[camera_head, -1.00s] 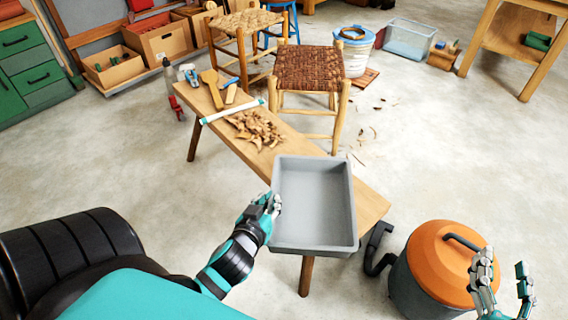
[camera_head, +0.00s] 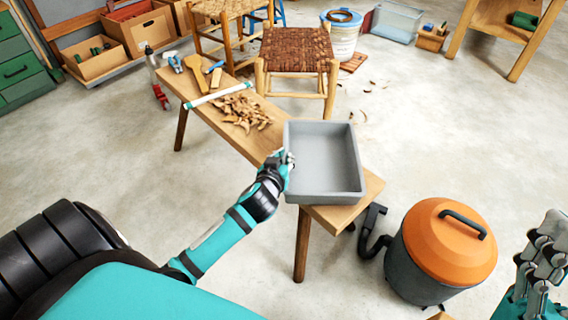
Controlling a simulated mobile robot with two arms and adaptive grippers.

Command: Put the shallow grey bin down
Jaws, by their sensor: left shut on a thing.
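The shallow grey bin (camera_head: 326,160) is at the near right end of a wooden bench (camera_head: 362,188), level and empty. It looks to be on or just above the bench top; I cannot tell if it touches. My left gripper (camera_head: 286,163) is shut on the bin's left wall. My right gripper (camera_head: 545,262) is at the lower right edge of the view, empty, near the orange-lidded vacuum; its fingers are partly cut off and appear spread.
Wood shavings (camera_head: 242,112), a white-and-teal bar (camera_head: 217,95) and a wooden mallet (camera_head: 197,73) lie on the bench left of the bin. A woven chair (camera_head: 297,50) stands behind. The orange-lidded vacuum (camera_head: 448,240) stands at the right.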

